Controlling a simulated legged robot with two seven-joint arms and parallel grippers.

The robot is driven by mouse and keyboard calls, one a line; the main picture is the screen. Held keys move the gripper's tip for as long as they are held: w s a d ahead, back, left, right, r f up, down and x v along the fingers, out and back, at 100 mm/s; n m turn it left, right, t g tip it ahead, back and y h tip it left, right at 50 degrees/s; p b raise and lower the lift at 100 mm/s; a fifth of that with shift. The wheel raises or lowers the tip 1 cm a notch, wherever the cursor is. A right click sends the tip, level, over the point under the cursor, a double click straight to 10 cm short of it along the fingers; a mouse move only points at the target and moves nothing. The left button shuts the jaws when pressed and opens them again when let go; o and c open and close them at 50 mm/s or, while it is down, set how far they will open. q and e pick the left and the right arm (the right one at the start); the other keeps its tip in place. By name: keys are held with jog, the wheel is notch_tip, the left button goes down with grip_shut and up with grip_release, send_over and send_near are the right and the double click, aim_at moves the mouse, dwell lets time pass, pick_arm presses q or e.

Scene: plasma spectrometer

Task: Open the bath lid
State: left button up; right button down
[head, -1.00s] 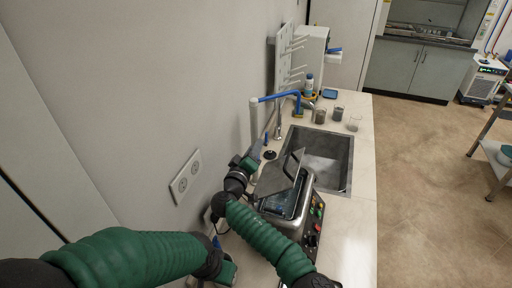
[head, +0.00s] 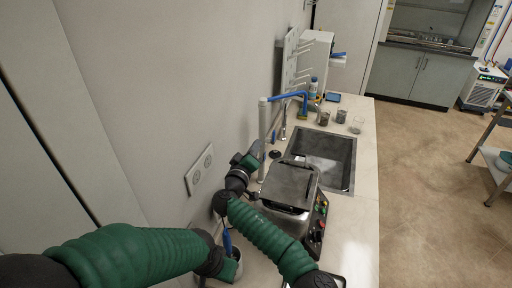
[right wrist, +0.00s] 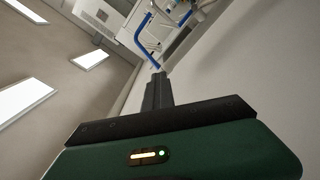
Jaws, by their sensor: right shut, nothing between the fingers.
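The bath (head: 285,220) is a steel box on the counter, with a control panel of coloured buttons on its right side. Its dark grey lid (head: 290,182) lies about flat over the top, with a thin handle at its far edge; I cannot tell whether it is fully seated. My right gripper (head: 258,152) is left of and beyond the lid, near the wall, apart from it. In the right wrist view its dark fingers (right wrist: 158,80) are together and empty. My left gripper (head: 225,264) is low at the left of the bath; its fingers are hidden.
A sink (head: 335,150) lies beyond the bath, with a blue-topped tap (head: 290,95) near the wall. Small beakers (head: 341,116) and a drying rack (head: 291,60) stand farther back. A wall socket (head: 200,170) is at left. Counter right of the sink is clear.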

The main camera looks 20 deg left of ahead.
jog(key=shift+w+d+f, duration=0.15)
jog(key=shift+w+f, duration=0.05)
jog(key=shift+w, duration=0.2)
jog(key=c, duration=2.1)
grip_release()
jog(key=shift+s+d+r, duration=0.1)
jog(key=shift+s+d, duration=0.05)
jog(key=shift+s, duration=0.05)
jog(key=o, duration=0.5)
jog(key=shift+a, duration=0.2)
jog(key=shift+o, duration=0.5)
jog(key=shift+w+a, duration=0.1)
jog(key=shift+a, duration=0.2)
